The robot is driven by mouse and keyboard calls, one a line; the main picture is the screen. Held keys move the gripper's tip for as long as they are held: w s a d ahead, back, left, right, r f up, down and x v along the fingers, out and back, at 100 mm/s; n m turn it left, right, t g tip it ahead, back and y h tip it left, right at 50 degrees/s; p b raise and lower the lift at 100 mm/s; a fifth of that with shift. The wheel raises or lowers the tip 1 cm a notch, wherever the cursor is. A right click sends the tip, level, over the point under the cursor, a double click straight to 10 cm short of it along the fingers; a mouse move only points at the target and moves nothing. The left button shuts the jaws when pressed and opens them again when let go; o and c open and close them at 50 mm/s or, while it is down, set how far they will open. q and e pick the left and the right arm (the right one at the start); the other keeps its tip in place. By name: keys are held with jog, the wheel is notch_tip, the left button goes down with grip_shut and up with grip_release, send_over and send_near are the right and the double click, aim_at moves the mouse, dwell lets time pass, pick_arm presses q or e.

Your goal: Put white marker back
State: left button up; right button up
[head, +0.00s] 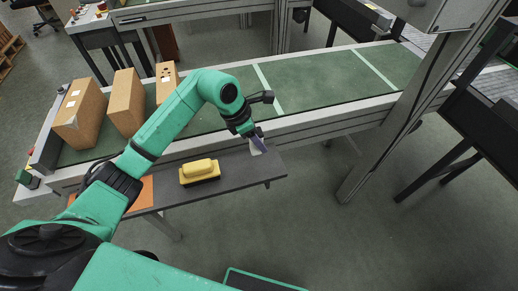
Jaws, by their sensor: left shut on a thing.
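My right gripper is not in view.
A green conveyor (310,85) with a metal side rail runs behind the shelf. Several brown boxes (126,102) stand on its left part. An orange sheet (141,192) lies at the shelf's left end. A metal post (385,130) stands at right. Floor in front is mostly clear.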

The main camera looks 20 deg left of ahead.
aim_at(259, 152)
pick_arm(q)
notch_tip(259, 152, down, 5)
jog(key=shift+f+p, duration=0.2)
jog(key=shift+p, duration=0.15)
jog(key=shift+f, duration=0.2)
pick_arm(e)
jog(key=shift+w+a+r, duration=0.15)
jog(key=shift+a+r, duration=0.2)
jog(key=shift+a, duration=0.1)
pick_arm(q)
jog(key=o, duration=1.1)
jog(key=shift+c, duration=0.2)
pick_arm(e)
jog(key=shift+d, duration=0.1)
pick_arm(q)
jog(key=shift+r, duration=0.25)
jog(key=b+v, duration=0.2)
jog(key=v, duration=0.8)
jog(key=shift+s+a+r, duration=0.15)
jog(key=shift+a+r, duration=0.05)
jog(key=shift+r, duration=0.15)
jog(key=shift+s+a+r, duration=0.1)
jog(key=shift+r, duration=0.35)
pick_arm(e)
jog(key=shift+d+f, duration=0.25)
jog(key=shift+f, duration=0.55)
